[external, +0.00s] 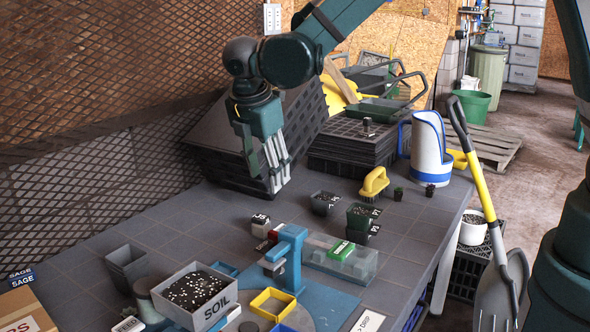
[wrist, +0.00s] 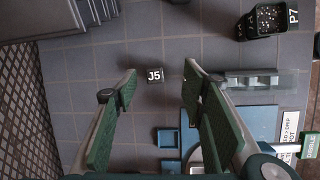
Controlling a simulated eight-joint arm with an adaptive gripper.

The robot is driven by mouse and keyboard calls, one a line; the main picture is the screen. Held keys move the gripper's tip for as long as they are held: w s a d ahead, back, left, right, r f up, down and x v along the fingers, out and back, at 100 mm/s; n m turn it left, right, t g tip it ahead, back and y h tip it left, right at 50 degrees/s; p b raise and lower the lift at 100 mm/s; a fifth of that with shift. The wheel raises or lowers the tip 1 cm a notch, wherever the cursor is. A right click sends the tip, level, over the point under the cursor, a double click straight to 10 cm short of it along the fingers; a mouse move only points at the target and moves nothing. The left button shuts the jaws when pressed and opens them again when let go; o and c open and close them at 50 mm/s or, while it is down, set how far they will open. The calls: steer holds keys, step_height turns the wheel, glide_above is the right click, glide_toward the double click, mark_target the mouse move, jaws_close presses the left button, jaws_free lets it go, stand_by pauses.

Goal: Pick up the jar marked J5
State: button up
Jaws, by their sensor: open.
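The jar marked J5 (wrist: 154,76) is a small dark, squarish thing on the grey tiled bench in the wrist view, its white J5 label facing up. My gripper (wrist: 160,81) is open and empty, with one green-padded finger to the left of the jar in the picture and one to the right. In the external view my gripper (external: 264,182) hangs pointing down, above the bench. A small dark jar with a white label (external: 260,220) stands below it there and appears to be the same jar; its mark is too small to read.
A black pot marked P7 (wrist: 266,20) stands at the upper right in the wrist view. A blue stand (external: 289,257), a clear box (external: 345,262) and a soil box (external: 195,292) are near the jar. Stacked black trays (external: 350,145) stand behind. Bare bench lies left of the jar.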

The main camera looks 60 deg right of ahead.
steer(key=n, duration=0.2)
glide_toward(261, 217)
step_height(261, 217, down, 2)
steer(key=shift+w+d+f+g+h, duration=0.2)
steer(key=shift+w+d+g+h, duration=0.1)
steer(key=shift+w+h, duration=0.15)
steer(key=shift+b+x, duration=0.4)
steer(key=shift+x, duration=0.9)
steer(key=shift+b+x, duration=0.6)
steer(key=shift+x, duration=2)
steer(key=shift+a, duration=0.15)
steer(key=c, duration=1)
